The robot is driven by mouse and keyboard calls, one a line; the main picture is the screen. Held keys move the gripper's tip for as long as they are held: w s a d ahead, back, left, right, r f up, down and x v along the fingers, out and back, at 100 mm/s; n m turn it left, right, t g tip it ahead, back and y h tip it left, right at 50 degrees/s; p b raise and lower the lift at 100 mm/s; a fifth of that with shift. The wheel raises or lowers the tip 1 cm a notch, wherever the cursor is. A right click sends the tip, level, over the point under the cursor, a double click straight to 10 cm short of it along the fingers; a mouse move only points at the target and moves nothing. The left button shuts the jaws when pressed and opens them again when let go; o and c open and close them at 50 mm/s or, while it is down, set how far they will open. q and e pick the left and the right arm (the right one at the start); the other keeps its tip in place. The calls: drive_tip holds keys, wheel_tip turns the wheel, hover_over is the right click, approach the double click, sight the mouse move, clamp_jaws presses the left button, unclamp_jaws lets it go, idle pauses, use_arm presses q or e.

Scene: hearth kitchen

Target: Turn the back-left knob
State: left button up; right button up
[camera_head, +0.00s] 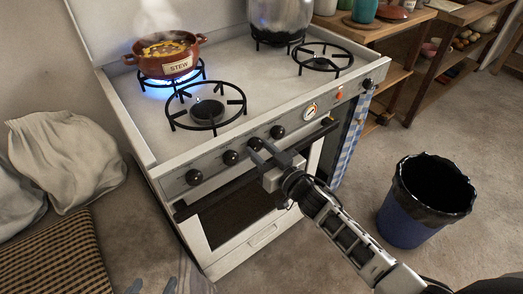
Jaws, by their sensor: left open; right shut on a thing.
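The white stove (235,60) has a front panel with a row of black knobs. A red-brown pot marked STEW (168,55) stands on the back-left burner (187,76), where a blue flame shows. My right gripper (259,149) reaches in from the lower right and is shut on a black knob (255,143), the third from the left, partly covered by the fingers. To its left are the leftmost knob (193,177) and the second knob (230,157). Another knob (277,132) is just to its right.
A large metal pot (281,15) stands on the back-right burner. The front-left burner (207,110) and front-right burner (322,58) are bare. A blue bin (408,220) with a black liner stands right of my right arm. Pale sacks (65,160) lie at the left.

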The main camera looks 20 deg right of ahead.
drive_tip(key=n, duration=0.7)
drive_tip(key=shift+d+b, duration=0.1)
drive_tip(key=shift+b, duration=0.2)
drive_tip(key=n+b, duration=0.1)
drive_tip(key=n, duration=0.5)
drive_tip(key=shift+n, duration=0.3)
drive_tip(key=o, duration=1)
drive_tip(key=v, duration=1.6)
drive_tip(key=shift+r+b, duration=0.15)
drive_tip(key=shift+b, duration=0.15)
